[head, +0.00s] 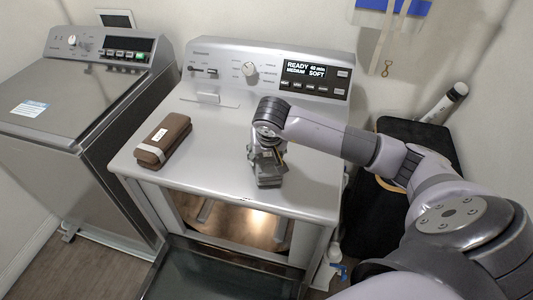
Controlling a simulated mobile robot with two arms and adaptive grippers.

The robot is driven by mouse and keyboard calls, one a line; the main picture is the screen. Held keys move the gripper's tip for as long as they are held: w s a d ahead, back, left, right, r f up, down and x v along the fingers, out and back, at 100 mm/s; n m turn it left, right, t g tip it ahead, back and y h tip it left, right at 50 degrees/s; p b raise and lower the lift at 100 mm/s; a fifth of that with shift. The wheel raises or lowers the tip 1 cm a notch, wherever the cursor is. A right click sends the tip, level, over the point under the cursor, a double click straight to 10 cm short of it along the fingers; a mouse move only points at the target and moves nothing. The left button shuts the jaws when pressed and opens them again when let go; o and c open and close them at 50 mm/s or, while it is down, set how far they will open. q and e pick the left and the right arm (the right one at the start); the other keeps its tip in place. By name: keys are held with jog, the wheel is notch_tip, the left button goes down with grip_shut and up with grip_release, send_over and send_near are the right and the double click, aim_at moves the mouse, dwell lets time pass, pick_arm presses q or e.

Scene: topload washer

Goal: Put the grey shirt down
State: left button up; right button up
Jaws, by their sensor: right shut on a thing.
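My left gripper is not in view.
The white machine (228,125) has a control panel with a lit display (305,73) behind. Its front door (220,272) hangs open below, with a lit inside. A grey topload washer (75,90) stands at left. A black bin (415,140) stands at right.

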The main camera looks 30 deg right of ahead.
jog(key=shift+f, duration=0.3)
jog(key=shift+f, duration=0.2)
jog(key=o, duration=1.3)
jog(key=shift+c, duration=0.2)
